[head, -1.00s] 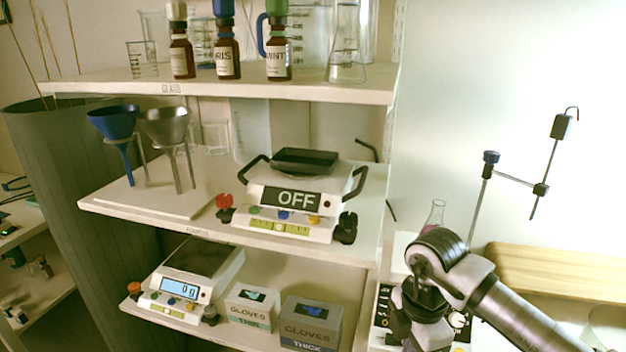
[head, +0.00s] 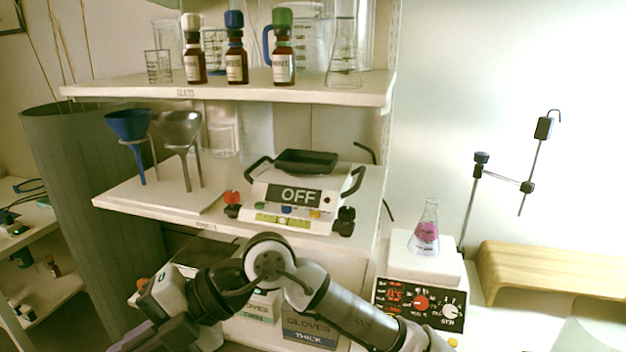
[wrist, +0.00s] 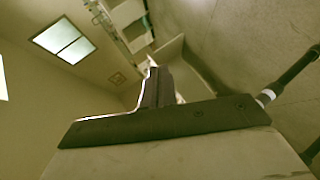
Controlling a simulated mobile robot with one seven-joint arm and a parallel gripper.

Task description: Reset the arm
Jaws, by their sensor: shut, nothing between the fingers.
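My arm reaches across the lower part of the head view, in front of the lowest shelf. My gripper (head: 128,340) is at the bottom left, pointing down and left, partly cut off by the frame edge. In the wrist view my gripper's fingers (wrist: 152,80) are together with nothing between them. No object is in my grasp.
Three brown bottles with white (head: 194,55), blue (head: 236,55) and green (head: 283,55) caps stand on the top shelf. Funnels (head: 181,135) and an OFF device (head: 300,195) are below. Glove boxes (head: 310,330) sit behind my arm. A pink-filled flask (head: 427,232) stands at right.

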